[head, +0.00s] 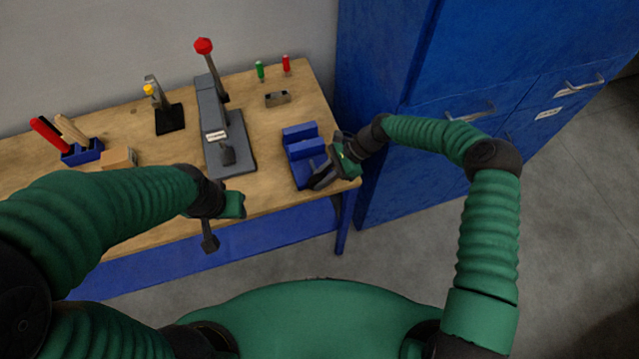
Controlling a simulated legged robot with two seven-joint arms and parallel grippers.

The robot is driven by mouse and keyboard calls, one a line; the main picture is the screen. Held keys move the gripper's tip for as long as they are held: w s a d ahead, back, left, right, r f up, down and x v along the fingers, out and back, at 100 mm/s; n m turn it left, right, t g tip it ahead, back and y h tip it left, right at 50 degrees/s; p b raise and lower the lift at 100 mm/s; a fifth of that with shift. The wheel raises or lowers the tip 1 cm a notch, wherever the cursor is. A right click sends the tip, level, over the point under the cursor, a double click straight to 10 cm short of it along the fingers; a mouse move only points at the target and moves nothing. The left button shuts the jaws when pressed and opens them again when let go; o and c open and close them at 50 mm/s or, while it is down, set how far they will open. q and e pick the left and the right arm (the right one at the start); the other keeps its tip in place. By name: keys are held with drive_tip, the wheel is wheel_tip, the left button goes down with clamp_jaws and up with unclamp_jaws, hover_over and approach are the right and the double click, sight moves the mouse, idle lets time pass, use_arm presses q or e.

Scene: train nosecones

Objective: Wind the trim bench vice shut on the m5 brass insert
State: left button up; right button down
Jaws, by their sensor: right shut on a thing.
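The blue trim bench vice (303,135) stands at the right end of the wooden bench. Its two blocks show with a narrow gap between them. My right gripper (322,178) is at the vice's front right side, low by the bench edge, and shut on what appears to be the vice handle, mostly hidden by the fingers. I cannot make out the m5 brass insert in this view. My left gripper (209,243) hangs in front of the bench's front edge, away from the vice, pointing down. Its fingers are too small and dark to tell open from shut.
A grey lever press (212,110) with a red knob stands mid-bench on the wooden bench (270,185). A small black stand (168,118), a blue tool holder (82,152), green (260,71) and red (286,64) upright tools are also there. A blue cabinet (390,150) closes off the right.

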drive_tip(key=y+b, duration=0.1)
drive_tip(key=b, duration=0.1)
drive_tip(key=shift+w+d+f+y+b, duration=0.2)
drive_tip(key=shift+f+y+b, duration=0.1)
drive_tip(key=shift+y, duration=0.1)
drive_tip(key=shift+r+g+y+b, duration=0.3)
drive_tip(key=shift+y+b, duration=0.1)
drive_tip(key=shift+b, duration=0.2)
drive_tip(key=c, duration=1.6)
unclamp_jaws()
drive_tip(key=shift+c, duration=0.2)
drive_tip(key=o, duration=0.4)
drive_tip(key=shift+f, duration=0.1)
drive_tip(key=shift+c, duration=0.2)
drive_tip(key=b+v, duration=0.4)
drive_tip(key=v, duration=1.3)
drive_tip(key=shift+f, duration=0.15)
